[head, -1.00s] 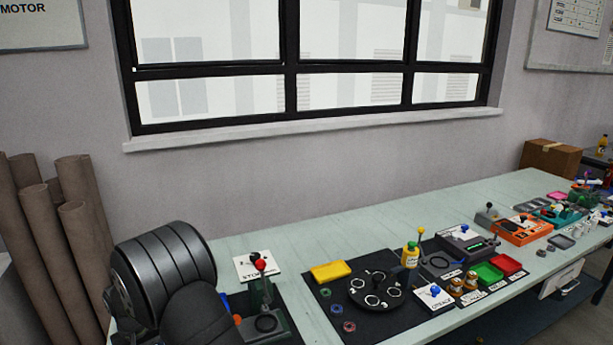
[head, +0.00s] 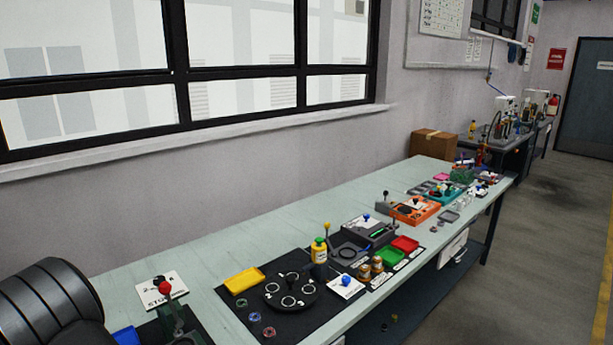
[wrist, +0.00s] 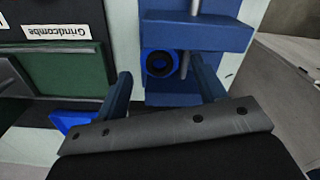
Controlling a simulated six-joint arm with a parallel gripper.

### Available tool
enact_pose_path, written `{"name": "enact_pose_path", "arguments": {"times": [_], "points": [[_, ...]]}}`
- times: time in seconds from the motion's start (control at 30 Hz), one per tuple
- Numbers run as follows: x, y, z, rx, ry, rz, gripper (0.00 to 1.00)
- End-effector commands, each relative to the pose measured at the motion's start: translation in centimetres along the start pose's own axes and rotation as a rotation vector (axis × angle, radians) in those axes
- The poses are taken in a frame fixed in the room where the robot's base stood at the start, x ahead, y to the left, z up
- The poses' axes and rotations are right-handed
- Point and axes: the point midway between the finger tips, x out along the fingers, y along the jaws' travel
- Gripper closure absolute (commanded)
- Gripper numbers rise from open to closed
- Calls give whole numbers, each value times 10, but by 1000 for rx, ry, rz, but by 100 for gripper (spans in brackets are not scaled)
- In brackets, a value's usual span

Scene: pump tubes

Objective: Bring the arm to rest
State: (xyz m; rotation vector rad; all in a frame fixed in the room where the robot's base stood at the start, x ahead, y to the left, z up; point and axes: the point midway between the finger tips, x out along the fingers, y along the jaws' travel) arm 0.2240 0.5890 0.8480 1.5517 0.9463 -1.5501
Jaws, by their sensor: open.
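My gripper (wrist: 160,72) shows in the wrist view with its two blue fingers spread apart. No object shows clamped between them. A blue fixture (wrist: 196,38) with a grey rod and a dark round ring (wrist: 160,64) lies beyond the fingertips. I cannot tell whether a finger touches it. In the head view only a dark rounded link of my arm shows at the lower left, and the gripper itself is out of that picture.
A green block (wrist: 58,75) labelled "Grindcombe" and a bright blue piece (wrist: 72,121) lie left of the fingers.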

Motion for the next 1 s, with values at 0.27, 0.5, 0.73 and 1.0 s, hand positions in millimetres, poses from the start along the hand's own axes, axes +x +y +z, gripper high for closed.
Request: {"name": "enact_pose_path", "arguments": {"times": [0.27,0.5,0.73,1.0], "points": [[14,0,-1,0,4,-1,36],[-35,0,-1,0,3,0,36],[-82,0,0,0,3,0,36],[-46,0,1,0,-5,1,36]]}}
